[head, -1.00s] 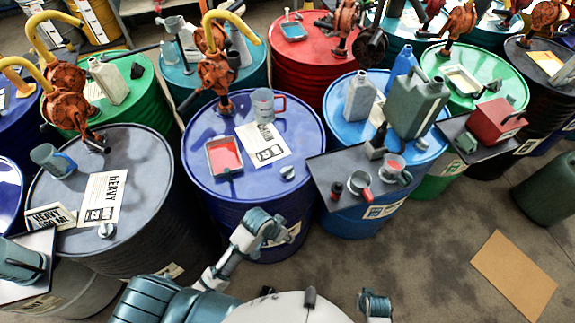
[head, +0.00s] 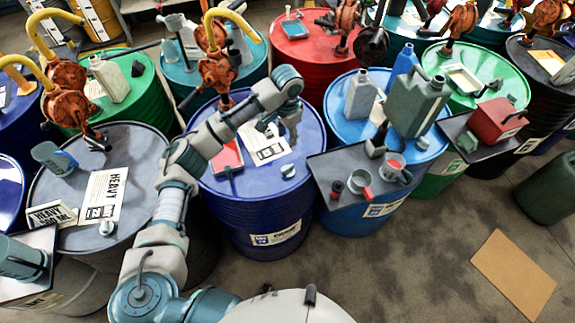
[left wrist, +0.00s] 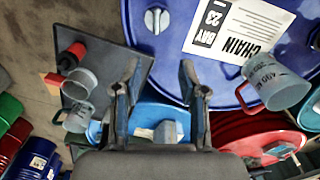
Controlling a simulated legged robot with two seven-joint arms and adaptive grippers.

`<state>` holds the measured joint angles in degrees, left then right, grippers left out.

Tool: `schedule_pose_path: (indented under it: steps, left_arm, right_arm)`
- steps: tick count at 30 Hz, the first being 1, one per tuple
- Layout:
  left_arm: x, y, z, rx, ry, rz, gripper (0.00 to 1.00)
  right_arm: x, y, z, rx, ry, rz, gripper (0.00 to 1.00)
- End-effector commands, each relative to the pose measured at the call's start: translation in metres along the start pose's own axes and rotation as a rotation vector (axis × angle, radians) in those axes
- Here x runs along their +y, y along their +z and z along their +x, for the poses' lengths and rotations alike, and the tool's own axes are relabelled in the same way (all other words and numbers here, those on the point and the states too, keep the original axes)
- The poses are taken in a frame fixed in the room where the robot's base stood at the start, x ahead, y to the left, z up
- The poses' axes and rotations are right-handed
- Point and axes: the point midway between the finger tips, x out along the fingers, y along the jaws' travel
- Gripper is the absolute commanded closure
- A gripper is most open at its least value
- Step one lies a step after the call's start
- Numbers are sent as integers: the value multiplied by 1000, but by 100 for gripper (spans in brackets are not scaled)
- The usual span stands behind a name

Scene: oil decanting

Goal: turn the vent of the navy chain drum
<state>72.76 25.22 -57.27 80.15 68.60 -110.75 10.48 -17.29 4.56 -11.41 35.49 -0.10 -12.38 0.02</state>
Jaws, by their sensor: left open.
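The navy chain drum (head: 265,205) stands in the middle of the head view, its blue lid also at the top of the left wrist view (left wrist: 170,70). Its vent is a small silver knob (head: 288,171) near the lid's front right edge; it shows at the top of the left wrist view (left wrist: 157,20). A CHAIN paper (head: 268,150) lies on the lid, also in the left wrist view (left wrist: 235,28). My left gripper (head: 283,132) is open and empty above the lid, apart from the vent. My right gripper is out of view.
A red tray (head: 227,157) sits on the lid, partly behind my arm. A clear jug with a red handle (left wrist: 275,85) stands by the paper. A dark side shelf (head: 340,180) with cups adjoins the drum at right. Bare floor (head: 400,260) lies in front.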

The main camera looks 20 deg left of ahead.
Motion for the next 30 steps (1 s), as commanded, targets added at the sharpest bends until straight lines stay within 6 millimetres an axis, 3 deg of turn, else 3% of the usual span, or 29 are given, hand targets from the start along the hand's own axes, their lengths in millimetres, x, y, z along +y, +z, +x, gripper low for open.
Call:
schedule_pose_path:
  steps: [5,19,24,30]
  left_arm:
    - [2,0,28,-6,1,1,58]
    - [0,1,137,-2,2,2,58]
    - [1,0,161,-1,2,1,58]
    - [2,0,171,0,0,2,58]
  right_arm:
    - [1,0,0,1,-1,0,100]
    - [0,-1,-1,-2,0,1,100]
    - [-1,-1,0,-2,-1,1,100]
    - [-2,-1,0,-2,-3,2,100]
